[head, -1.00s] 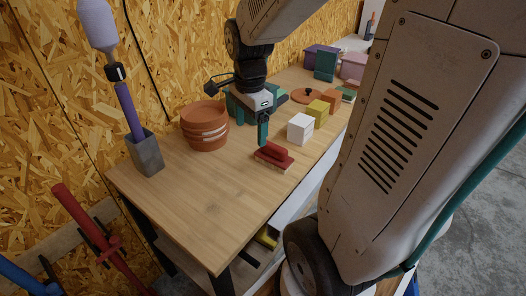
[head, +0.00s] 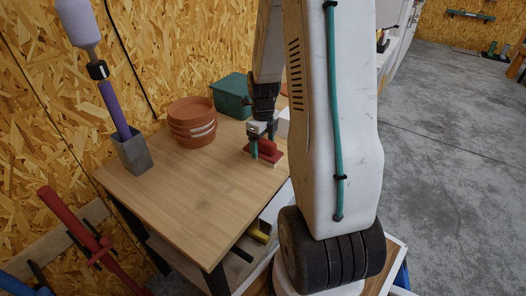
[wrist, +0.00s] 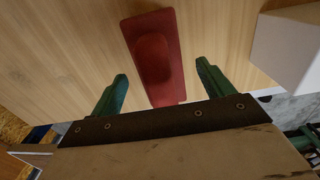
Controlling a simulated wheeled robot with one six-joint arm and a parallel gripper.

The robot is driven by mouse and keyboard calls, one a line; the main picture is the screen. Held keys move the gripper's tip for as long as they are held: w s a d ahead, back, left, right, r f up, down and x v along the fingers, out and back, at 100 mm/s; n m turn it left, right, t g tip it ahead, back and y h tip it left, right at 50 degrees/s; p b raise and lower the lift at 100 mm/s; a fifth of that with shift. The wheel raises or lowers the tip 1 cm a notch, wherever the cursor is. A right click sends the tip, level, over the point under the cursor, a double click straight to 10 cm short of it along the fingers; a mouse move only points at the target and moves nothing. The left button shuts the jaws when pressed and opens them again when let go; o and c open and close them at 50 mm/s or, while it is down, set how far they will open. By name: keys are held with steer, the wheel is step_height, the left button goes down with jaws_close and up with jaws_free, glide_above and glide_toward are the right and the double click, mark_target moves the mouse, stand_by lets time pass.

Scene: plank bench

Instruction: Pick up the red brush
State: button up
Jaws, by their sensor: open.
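The red brush (head: 267,149) lies on the plank bench top, near its right edge. It has a flat red base with a raised red grip, and it also shows in the wrist view (wrist: 153,58), upper middle. My gripper (head: 263,146) is over the brush in the head view, with green fingers pointing down. In the wrist view my gripper (wrist: 162,78) is open, its two green fingers apart with the near end of the brush between their lines. No contact with the brush is visible, and the exact height above it is hard to tell.
A white block (wrist: 288,45) stands close to the right of the brush in the wrist view. Stacked terracotta pots (head: 192,122) and a green box (head: 232,95) stand behind. A grey holder (head: 133,152) is at the far left. The front left bench top (head: 190,195) is clear.

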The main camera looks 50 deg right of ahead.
steer(key=shift+f, duration=0.75)
steer(key=c, duration=1.2)
steer(key=shift+r, duration=0.1)
steer(key=shift+c, duration=0.2)
